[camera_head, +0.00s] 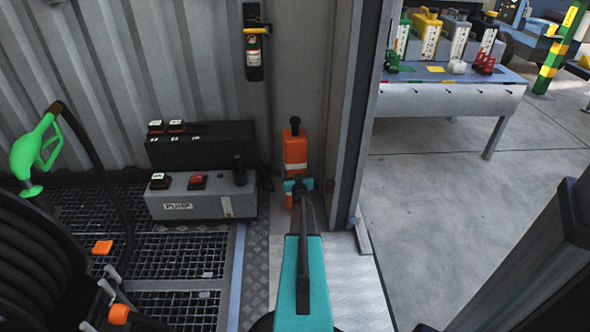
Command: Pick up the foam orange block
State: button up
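A small orange block-shaped piece (102,247) shows at the left, over the dark floor grating; I cannot tell if it is foam or a loose block. A taller orange container-like thing (295,148) with a black top stands upright by the wall, near the door post. My teal arm reaches forward from the bottom middle. My gripper (298,186) is in front of the taller orange thing and hides its lower part. I cannot tell whether they touch, or whether the fingers are open. The small orange piece is well to the left of my gripper.
A grey pump box (200,208) stands left of my gripper. A black hose reel (35,265) and green nozzle (36,150) are at far left. A metal door post (350,130) is close on the right. Beyond it are a table (450,100) with canisters and open floor.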

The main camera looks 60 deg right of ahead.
notch_tip(320, 180, up, 9)
jog(key=p, duration=0.2)
jog(key=shift+f+p, duration=0.2)
jog(key=shift+p, duration=0.15)
jog(key=shift+w, duration=0.1)
